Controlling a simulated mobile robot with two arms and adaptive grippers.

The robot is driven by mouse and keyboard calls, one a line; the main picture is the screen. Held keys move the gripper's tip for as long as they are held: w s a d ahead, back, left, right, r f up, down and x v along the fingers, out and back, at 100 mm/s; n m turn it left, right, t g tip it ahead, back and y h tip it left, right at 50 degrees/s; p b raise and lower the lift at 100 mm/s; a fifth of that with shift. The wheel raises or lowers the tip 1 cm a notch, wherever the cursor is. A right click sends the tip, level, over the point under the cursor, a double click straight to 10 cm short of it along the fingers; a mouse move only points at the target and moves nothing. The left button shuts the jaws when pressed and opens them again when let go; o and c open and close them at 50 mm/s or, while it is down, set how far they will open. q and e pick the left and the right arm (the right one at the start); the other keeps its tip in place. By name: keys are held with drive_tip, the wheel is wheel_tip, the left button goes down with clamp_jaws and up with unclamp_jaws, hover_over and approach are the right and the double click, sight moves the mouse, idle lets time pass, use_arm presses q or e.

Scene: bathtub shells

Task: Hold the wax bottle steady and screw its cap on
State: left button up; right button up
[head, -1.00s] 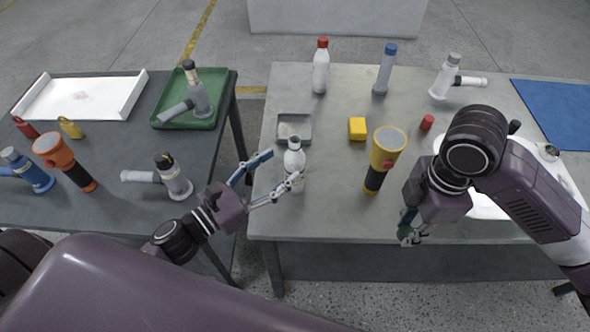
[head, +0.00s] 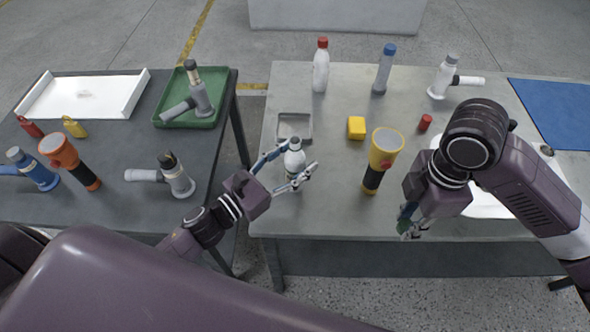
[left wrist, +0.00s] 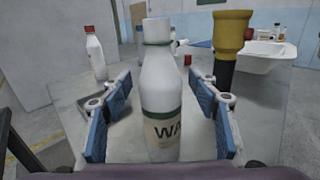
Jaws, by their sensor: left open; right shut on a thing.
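The wax bottle (head: 294,168), white with a green-edged label, stands upright near the front edge of the right table. In the left wrist view the wax bottle (left wrist: 163,95) shows "WA" on its label and a white neck. My left gripper (head: 299,158) is open with its blue-padded fingers on either side of the bottle. Both pads (left wrist: 160,112) look apart from it in the left wrist view. My right gripper (head: 404,226) is shut on a small green thing, probably the cap, at the table's front edge; the fingers hide much of it.
A yellow flashlight (head: 382,160) stands between the bottle and my right gripper. A grey tray (head: 280,138) lies behind the bottle, near a yellow cube (head: 356,128). A red piece (head: 425,123) and a white basin (head: 490,205) are at the right.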

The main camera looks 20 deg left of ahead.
use_arm(q)
drive_tip(key=shift+c, duration=0.6)
clamp_jaws()
drive_tip(key=shift+r, duration=0.1)
